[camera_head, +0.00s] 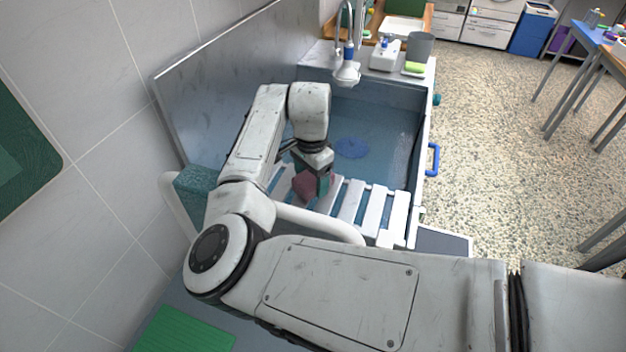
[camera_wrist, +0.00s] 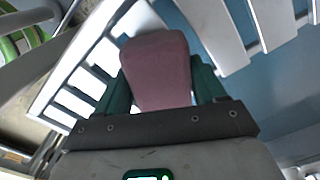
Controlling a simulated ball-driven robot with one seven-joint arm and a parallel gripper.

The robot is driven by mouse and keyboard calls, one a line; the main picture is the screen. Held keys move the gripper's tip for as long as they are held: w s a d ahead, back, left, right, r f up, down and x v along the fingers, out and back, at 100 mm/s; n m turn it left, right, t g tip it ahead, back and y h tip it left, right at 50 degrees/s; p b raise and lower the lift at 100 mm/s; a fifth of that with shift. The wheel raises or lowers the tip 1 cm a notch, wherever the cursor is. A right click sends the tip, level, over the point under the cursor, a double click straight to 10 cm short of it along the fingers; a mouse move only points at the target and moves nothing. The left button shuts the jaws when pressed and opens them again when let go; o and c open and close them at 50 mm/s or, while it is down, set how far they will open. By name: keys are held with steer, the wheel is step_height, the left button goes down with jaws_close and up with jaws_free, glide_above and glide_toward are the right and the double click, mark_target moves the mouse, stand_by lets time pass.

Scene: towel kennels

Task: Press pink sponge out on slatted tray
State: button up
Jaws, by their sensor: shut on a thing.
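The pink sponge (camera_wrist: 160,68) sits between the green fingers of my gripper (camera_wrist: 162,88) in the wrist view, and the gripper is shut on it. In the head view the sponge (camera_head: 306,187) shows as a dusky pink block just below my gripper (camera_head: 318,180), over the slatted tray. The slatted tray (camera_head: 375,212) has white slats and lies across the near end of the blue basin. Its slats also show in the wrist view (camera_wrist: 220,35). I cannot tell whether the sponge touches the slats. Part of the tray is hidden by my arm.
The blue basin (camera_head: 385,130) has a round blue piece (camera_head: 351,148) on its floor. A spray head (camera_head: 346,73) hangs at the far end, near a grey cup (camera_head: 419,47) and a green-yellow sponge (camera_head: 413,69). A teal towel-like block (camera_head: 196,190) is left of my arm. Tiled wall stands left.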

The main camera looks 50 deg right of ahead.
mark_target(311, 176)
steer(key=shift+f, duration=0.5)
stand_by(1.2)
steer(key=shift+r+p, duration=3)
steer(key=shift+r, duration=0.6)
